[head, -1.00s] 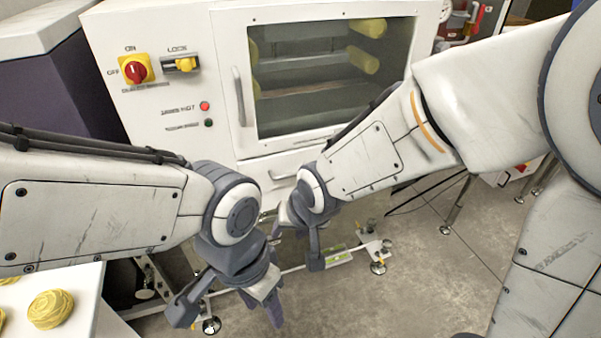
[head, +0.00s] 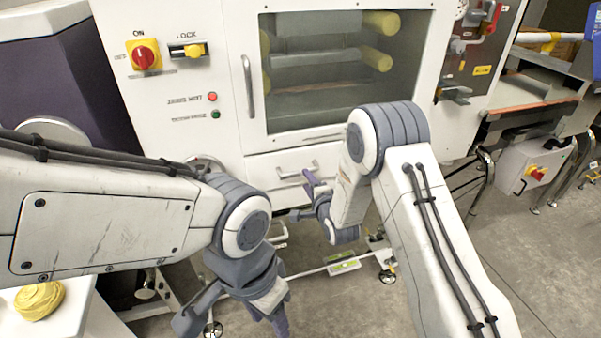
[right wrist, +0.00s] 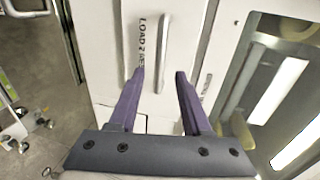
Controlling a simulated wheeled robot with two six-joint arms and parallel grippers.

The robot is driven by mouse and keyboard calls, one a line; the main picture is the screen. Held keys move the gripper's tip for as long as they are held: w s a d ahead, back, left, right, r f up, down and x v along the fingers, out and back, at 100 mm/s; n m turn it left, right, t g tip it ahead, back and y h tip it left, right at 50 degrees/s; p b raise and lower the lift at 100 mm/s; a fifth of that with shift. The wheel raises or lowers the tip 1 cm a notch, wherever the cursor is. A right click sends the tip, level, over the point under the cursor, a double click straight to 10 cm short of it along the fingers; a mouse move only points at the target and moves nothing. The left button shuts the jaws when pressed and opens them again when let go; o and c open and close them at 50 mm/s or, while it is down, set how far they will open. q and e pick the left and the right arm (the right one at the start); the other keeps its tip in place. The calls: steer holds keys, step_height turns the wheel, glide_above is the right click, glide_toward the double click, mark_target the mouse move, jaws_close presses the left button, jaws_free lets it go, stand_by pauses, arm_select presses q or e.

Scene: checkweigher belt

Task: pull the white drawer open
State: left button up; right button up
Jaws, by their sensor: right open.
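The white drawer (head: 262,170) is a flat panel with a bar handle (head: 298,172), below the glass door of the white machine. It looks shut. My right gripper (head: 303,197) is at the drawer front, near the handle. In the right wrist view, the right gripper's (right wrist: 160,75) purple fingers are open and empty, and the drawer handle (right wrist: 164,45) runs between their tips. Whether the tips reach around it in depth is unclear. The drawer (right wrist: 105,55) carries printed "LOAD" lettering. My left gripper (head: 270,305) hangs low at the front left; its finger gap is hidden.
The machine's glass door (head: 335,70) has its own upright handle (head: 248,86). A red switch (head: 144,56) and a yellow lock (head: 188,51) sit at the left. A white table (head: 75,310) with a yellow item is at lower left.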

mark_target(300, 172)
steer(key=x, duration=0.7)
steer(key=shift+w, duration=0.1)
jaws_close()
stand_by(1.3)
